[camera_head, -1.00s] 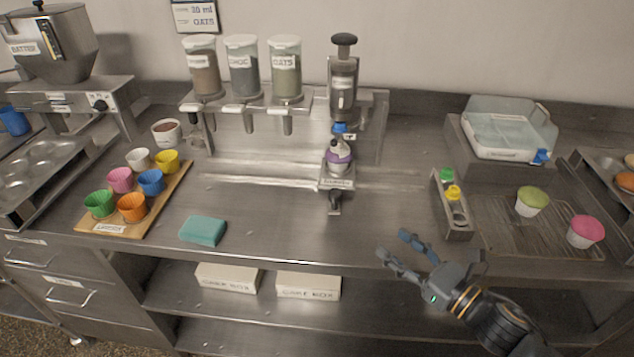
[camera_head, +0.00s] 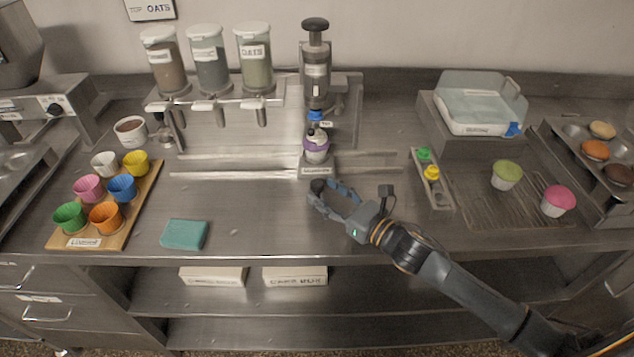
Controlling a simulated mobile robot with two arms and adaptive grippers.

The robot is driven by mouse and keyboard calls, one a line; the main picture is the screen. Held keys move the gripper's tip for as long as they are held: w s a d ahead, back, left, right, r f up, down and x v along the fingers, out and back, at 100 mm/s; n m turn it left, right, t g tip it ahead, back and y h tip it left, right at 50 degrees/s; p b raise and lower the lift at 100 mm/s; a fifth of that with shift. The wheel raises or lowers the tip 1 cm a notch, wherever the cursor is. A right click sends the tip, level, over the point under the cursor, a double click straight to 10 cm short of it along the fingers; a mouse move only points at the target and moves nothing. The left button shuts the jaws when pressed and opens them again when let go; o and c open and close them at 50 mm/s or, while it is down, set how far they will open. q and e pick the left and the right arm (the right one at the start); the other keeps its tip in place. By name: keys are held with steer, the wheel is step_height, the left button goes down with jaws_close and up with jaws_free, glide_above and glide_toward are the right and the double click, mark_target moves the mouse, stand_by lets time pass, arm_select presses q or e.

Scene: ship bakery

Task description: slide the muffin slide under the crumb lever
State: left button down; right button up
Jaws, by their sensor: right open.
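The muffin slide (camera_head: 317,171) is a small metal carriage on the rail, holding a purple cup (camera_head: 317,152) with a white and dark top. It stands under the tall cylinder (camera_head: 316,82) with the black knob. My right gripper (camera_head: 323,197) is open, its fingertips at the slide's dark front knob (camera_head: 317,186); the fingers partly hide the knob, and I cannot tell if they touch it. Three dispensers stand at the left, each with a lever below; the leftmost (camera_head: 165,68) has a label too blurred to read, so I cannot confirm which is the crumb lever. My left gripper is out of view.
The metal rail (camera_head: 230,174) runs left of the slide and is clear. A brown-filled cup (camera_head: 131,131) stands beyond its left end. A board (camera_head: 140,206) with coloured cups and a teal sponge (camera_head: 184,234) lie at the front left.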

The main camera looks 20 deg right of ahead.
mark_target(317, 187)
steer(key=shift+x, duration=1.2)
steer(key=shift+w+a, duration=0.15)
steer(key=shift+w, duration=0.2)
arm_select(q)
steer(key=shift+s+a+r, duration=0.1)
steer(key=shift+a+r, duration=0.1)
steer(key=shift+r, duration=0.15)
arm_select(e)
jaws_close()
